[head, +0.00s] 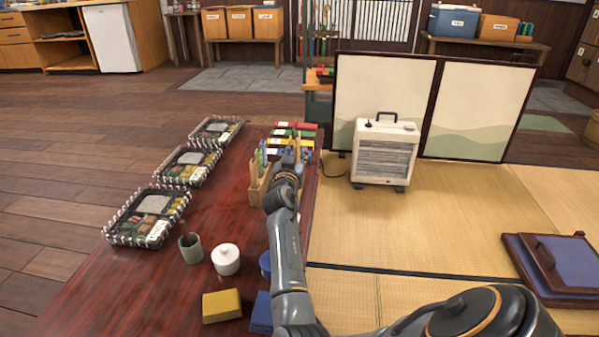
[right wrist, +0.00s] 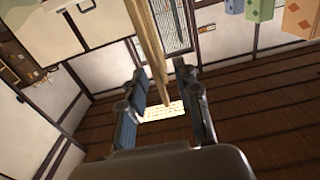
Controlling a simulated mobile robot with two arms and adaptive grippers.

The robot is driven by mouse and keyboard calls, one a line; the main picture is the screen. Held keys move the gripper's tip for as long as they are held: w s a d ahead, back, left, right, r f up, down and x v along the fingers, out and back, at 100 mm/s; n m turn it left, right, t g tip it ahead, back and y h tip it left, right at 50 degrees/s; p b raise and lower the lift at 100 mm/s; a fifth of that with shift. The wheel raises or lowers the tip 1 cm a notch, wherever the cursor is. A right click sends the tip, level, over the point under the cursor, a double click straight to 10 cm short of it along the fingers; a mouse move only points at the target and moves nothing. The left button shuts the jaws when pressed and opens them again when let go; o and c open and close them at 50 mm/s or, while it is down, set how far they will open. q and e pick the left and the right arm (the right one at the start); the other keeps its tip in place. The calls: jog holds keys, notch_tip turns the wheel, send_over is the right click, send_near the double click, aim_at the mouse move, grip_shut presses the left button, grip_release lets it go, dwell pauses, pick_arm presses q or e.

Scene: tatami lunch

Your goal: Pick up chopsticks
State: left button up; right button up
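My right gripper (head: 291,163) is over the red-brown table near its right edge, beside a wooden holder (head: 256,194) with upright items. In the right wrist view, its two fingers (right wrist: 163,72) stand apart. Pale wooden sticks (right wrist: 148,42), which look like chopsticks, run down between them, with a visible gap to the right finger. The fingers do not look closed on the sticks. In the head view the arm hides part of the holder and the sticks cannot be made out clearly. My left gripper is not in view.
Several lunch boxes (head: 153,217) line the table's left side. A green cup (head: 190,249), a white lidded pot (head: 226,260) and a yellow cloth (head: 222,306) are nearer. Colourful items (head: 297,127) lie beyond the gripper. A heater (head: 384,155) stands on the tatami to the right.

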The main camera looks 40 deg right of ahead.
jog(key=shift+a+r, duration=0.1)
jog(key=shift+r, duration=0.05)
grip_shut()
